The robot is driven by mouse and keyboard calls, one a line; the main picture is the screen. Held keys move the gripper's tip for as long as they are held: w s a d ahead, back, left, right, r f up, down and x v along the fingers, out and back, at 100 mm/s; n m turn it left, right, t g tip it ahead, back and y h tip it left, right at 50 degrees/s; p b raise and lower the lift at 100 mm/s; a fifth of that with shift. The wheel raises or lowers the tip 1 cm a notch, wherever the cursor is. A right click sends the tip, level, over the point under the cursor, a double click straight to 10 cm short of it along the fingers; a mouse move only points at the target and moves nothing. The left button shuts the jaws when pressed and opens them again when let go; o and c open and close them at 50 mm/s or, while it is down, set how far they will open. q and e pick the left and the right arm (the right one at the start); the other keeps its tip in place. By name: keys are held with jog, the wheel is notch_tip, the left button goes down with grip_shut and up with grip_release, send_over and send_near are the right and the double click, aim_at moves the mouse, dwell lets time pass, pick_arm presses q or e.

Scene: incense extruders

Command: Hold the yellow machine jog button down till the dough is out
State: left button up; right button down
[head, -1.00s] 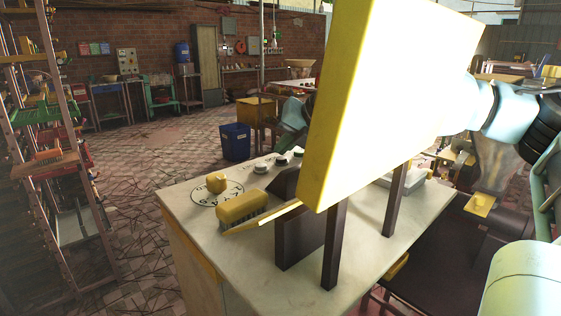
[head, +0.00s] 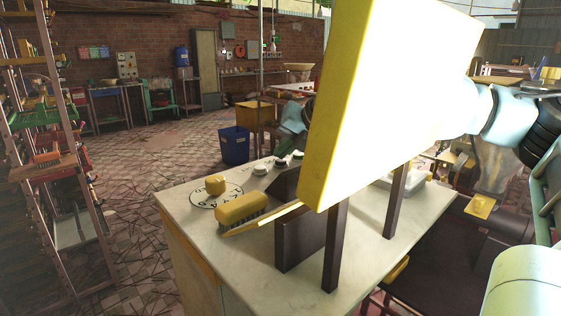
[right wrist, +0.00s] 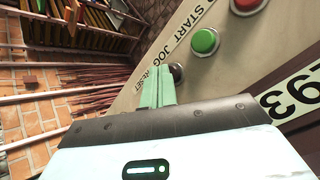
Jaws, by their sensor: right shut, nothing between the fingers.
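A large yellow machine housing (head: 335,110), its face washed out white, stands on dark legs in the head view. My right arm reaches its right side, where the gripper's fingers are hidden. In the right wrist view, my right gripper (right wrist: 157,73) is shut and empty at a button panel (right wrist: 215,75) labelled START, JOG and RESET. Its fingertips overlap the left edge of a dark button (right wrist: 177,71) beside the word JOG. I cannot tell whether they press it. A green button (right wrist: 205,41) and a red button (right wrist: 243,4) are farther up. No dough is discernible. My left gripper is out of view.
A blue bin (head: 234,146) is on the floor behind. A tall rack (head: 60,180) stands left, with open floor between.

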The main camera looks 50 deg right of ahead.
aim_at(284, 161)
jog(key=shift+f+b, duration=0.35)
dwell(0.4)
jog(key=shift+r, duration=0.1)
dwell(2.9)
jog(key=shift+r, duration=0.9)
jog(key=shift+r+p, duration=1.3)
jog(key=shift+r, duration=1.25)
jog(key=shift+f, duration=0.1)
